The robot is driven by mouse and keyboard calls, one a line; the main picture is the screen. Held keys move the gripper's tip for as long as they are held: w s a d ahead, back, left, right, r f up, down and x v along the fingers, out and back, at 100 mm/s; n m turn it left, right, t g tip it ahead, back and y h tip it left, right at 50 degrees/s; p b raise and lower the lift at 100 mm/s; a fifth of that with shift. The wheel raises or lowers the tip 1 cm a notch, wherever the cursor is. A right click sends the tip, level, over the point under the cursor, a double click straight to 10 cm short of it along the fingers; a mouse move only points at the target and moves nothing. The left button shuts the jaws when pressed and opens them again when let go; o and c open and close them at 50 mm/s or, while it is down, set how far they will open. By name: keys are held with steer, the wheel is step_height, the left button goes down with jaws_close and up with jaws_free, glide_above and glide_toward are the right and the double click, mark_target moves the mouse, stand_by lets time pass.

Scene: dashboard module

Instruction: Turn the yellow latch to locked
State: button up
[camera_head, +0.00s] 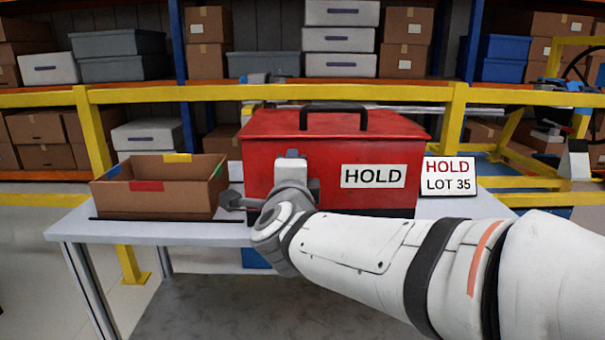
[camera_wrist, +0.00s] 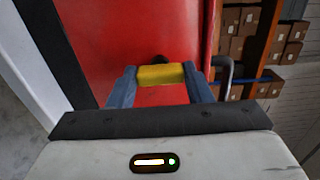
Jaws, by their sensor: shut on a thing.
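The yellow latch (camera_wrist: 160,75) sits between the two blue-grey fingers of my gripper (camera_wrist: 159,72) in the wrist view, and the fingers touch its two ends. A small dark round part shows just behind it, against the red face. The red case (camera_head: 330,130) stands upright on the table with its lid down and a white HOLD label (camera_head: 373,176) on its front; its red face also fills the middle of the wrist view (camera_wrist: 130,35). In the head view my wrist covers the front left of the case and hides the latch and the fingertips. Whether the latch stands locked cannot be told.
An open cardboard box (camera_head: 146,203) stands left of the case on the grey table (camera_head: 120,232). A HOLD LOT 35 sign (camera_head: 448,176) stands at the right. The case's dark top handle (camera_head: 333,107) sticks up. A yellow rail (camera_head: 270,92) and shelves lie behind.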

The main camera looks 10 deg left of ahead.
steer(key=o, duration=1)
steer(key=p+v, duration=0.2)
steer(key=v, duration=0.5)
steer(key=shift+s, duration=0.4)
